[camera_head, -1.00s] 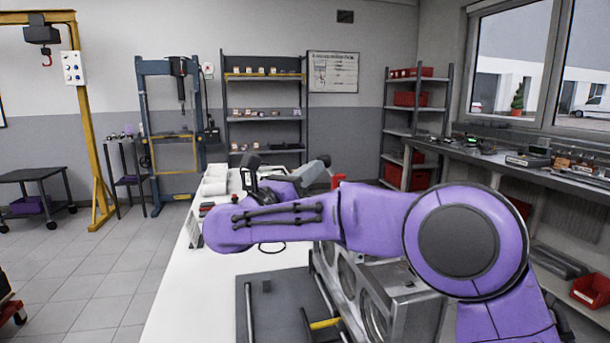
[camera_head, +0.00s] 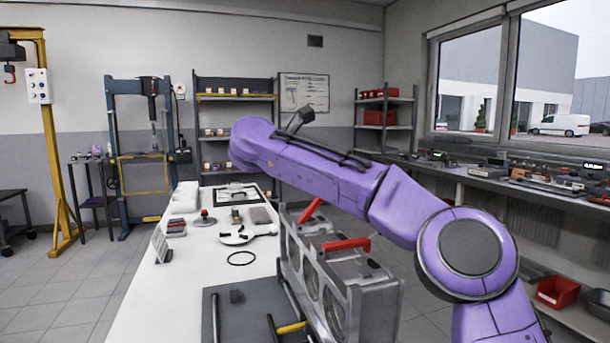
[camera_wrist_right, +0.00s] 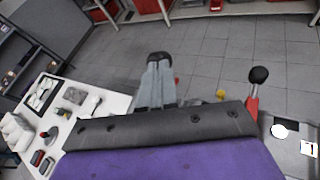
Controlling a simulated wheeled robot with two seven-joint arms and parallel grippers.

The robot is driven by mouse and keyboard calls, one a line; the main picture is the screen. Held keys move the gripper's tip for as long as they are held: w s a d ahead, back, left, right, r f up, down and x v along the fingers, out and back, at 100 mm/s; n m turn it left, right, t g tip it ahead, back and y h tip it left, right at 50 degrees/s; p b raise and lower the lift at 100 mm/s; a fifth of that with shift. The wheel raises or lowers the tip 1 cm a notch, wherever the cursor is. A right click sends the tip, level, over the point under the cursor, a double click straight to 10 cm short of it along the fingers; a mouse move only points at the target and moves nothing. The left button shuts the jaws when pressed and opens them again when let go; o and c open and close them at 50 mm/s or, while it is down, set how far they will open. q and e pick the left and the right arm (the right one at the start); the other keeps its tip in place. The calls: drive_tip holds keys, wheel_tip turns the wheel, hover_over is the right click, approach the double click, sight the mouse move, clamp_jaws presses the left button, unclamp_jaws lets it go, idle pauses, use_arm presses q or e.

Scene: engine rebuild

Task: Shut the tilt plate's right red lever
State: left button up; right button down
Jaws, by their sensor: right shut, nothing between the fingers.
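The tilt plate, a grey metal frame with round openings (camera_head: 372,298), stands at the table's right side in the head view. One red lever (camera_head: 346,244) lies nearly level across its top. A second red lever (camera_head: 311,210) slants upward farther back, its upper end hidden by my right arm. In the right wrist view a red lever with a black knob (camera_wrist_right: 256,88) stands up to the right, apart from my fingers; I cannot tell which lever it is. My right gripper (camera_wrist_right: 160,62) is shut and empty; in the head view it (camera_head: 300,119) shows partly above the forearm. My left gripper is out of view.
A workbench (camera_head: 450,170) runs along the right wall under the window. Free floor lies left of the table.

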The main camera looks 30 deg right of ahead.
drive_tip(key=s+d+f+m+t+y+b, duration=0.1)
drive_tip(key=s+d+f+m+y+b, duration=0.1)
drive_tip(key=d+f+y+b, duration=0.3)
drive_tip(key=d+f+m+y, duration=0.1)
drive_tip(key=d+f+y, duration=0.2)
drive_tip(key=y, duration=0.1)
drive_tip(key=shift+s+d+f, duration=0.2)
drive_tip(key=shift+d, duration=0.2)
idle(0.4)
drive_tip(key=p+v, duration=0.4)
drive_tip(key=v, duration=1)
drive_tip(key=shift+a, duration=0.3)
